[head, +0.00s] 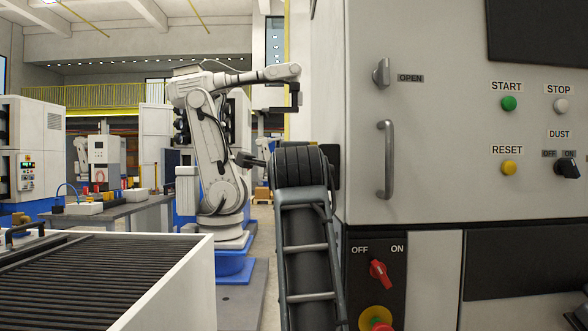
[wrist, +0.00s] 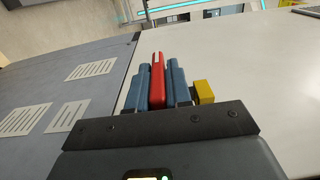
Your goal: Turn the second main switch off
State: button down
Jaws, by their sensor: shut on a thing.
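In the wrist view my gripper (wrist: 158,66) has its two blue fingers shut on a red upright handle (wrist: 158,88), one finger on each side. The handle's forked top stands above the fingertips. A yellow block (wrist: 204,92) shows just right of the right finger. What the red handle is mounted on is hidden behind the dark gripper body. In the head view a red rotary switch (head: 379,272), marked OFF at left and ON at right, sits on a black panel (head: 360,293) with its knob tilted. I cannot tell whether it is the handle I hold.
The head view shows a light grey cabinet (head: 430,180) at right with a door handle (head: 386,160) and a red-and-yellow stop button (head: 376,318). A slatted conveyor (head: 90,275) lies at left. A white robot arm (head: 212,150) stands behind.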

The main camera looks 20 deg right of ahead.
jog(key=c, duration=1.1)
grip_release()
jog(key=shift+c, duration=0.2)
jog(key=v, duration=0.7)
jog(key=shift+s+a, duration=0.2)
jog(key=shift+s, duration=0.15)
